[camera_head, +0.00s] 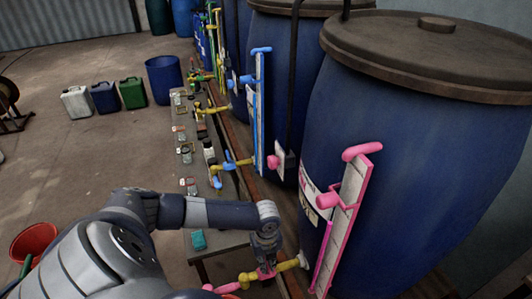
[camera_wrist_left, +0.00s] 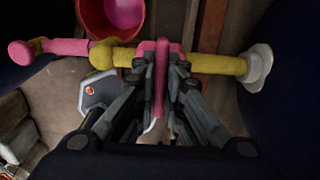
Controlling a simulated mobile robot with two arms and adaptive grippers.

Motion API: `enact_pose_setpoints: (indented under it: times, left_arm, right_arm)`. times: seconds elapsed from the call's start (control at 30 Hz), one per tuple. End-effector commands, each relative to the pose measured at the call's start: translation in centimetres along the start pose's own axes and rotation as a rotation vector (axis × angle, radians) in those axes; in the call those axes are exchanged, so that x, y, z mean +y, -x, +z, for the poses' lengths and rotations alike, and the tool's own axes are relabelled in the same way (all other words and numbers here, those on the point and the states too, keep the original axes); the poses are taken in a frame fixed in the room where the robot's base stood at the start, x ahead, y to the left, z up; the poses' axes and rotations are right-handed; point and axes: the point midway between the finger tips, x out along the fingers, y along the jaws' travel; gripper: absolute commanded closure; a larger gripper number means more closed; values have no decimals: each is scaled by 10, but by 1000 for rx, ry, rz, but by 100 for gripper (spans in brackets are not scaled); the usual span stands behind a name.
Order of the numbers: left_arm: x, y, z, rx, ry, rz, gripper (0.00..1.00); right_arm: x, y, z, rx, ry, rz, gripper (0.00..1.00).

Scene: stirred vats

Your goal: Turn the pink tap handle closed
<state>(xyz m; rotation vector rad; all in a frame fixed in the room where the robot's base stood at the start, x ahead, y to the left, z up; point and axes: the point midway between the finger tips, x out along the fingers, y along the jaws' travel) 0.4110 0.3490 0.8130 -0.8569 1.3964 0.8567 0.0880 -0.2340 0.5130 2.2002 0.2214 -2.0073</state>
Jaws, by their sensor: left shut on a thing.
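The pink tap handle (camera_wrist_left: 160,72) sits across the middle of a yellow pipe (camera_wrist_left: 228,65), and in the wrist view its lever runs roughly at right angles to the pipe. My left gripper (camera_wrist_left: 161,85) is shut on this handle, one finger on each side. In the head view my left gripper (camera_head: 265,264) reaches down onto the tap from above, and the handle (camera_head: 266,275) is mostly hidden by the fingers. The pipe (camera_head: 288,265) comes from the big blue vat (camera_head: 400,160) at right and ends in a pink spout (camera_wrist_left: 50,47). My right gripper is not in view.
A red bucket (camera_wrist_left: 106,26) with pink inside lies below the tap. The vat's pink level gauge (camera_head: 345,215) stands close right of my gripper. A narrow bench (camera_head: 222,240) with a teal item (camera_head: 198,240) runs left of it. Blue and yellow taps (camera_head: 230,165) are farther back.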

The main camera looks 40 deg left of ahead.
Motion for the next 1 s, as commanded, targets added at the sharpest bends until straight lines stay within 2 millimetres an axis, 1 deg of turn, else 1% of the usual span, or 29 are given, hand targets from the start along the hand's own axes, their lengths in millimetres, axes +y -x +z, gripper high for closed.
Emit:
enact_pose_setpoints:
  times: [0.53,0.57,0.6,0.63,0.67,0.87,1.0]
  left_arm:
    - [-2,2,1,-2,-26,-4,100]
    - [-2,2,1,-2,-26,-4,86]
    - [-2,2,1,-2,-26,-4,77]
    - [-1,2,1,-2,-26,-3,70]
    - [-1,1,1,-2,-25,-3,68]
    - [0,1,0,-1,-24,-1,68]
    - [0,2,0,-1,-24,-1,68]
  right_arm:
    - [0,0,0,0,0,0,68]
    - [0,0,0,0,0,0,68]
    - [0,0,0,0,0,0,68]
    - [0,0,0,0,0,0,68]
    - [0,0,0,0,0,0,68]
    - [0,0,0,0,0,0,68]
    - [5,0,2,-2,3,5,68]
